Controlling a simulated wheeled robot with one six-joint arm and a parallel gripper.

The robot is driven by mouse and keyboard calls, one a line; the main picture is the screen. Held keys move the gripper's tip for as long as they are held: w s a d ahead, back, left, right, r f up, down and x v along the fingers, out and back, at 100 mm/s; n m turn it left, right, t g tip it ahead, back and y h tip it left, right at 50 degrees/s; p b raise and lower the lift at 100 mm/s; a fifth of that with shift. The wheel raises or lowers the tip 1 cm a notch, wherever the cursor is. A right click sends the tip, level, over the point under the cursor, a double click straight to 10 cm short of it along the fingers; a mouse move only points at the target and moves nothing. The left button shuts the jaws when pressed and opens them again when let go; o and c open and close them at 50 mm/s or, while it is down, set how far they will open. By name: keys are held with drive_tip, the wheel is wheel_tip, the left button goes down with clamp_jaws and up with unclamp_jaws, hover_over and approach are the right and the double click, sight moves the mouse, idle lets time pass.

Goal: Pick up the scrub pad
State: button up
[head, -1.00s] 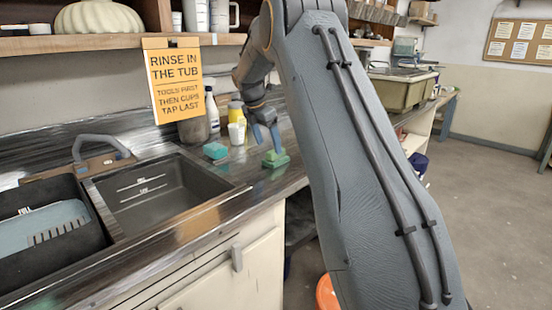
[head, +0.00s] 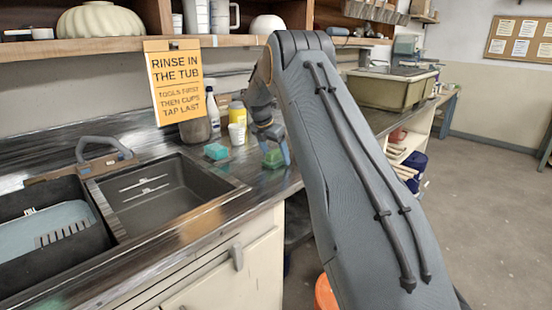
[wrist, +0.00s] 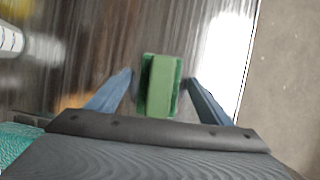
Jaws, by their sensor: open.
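The scrub pad (head: 272,158) appears as a green block with a raised lighter strip on the counter near its front edge. In the wrist view the green pad (wrist: 160,88) lies between my two blue fingers. My gripper (wrist: 159,80) is open, with one finger on each side of the pad and visible gaps to both. In the head view my gripper (head: 272,147) is over the pad and partly hides it.
A teal sponge-like block (head: 215,151) lies to the left. A white cup (head: 237,133), a yellow container (head: 236,112) and a white bottle (head: 212,109) stand behind. The sink basin (head: 160,195) is left, and an orange sign (head: 175,82) hangs above.

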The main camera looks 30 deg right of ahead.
sight(275, 151)
drive_tip(key=c, duration=1.1)
drive_tip(key=shift+c, duration=0.2)
drive_tip(key=shift+r, duration=0.15)
wheel_tip(275, 151, up, 10)
drive_tip(key=shift+f+b, duration=0.1)
drive_tip(key=shift+b, duration=1)
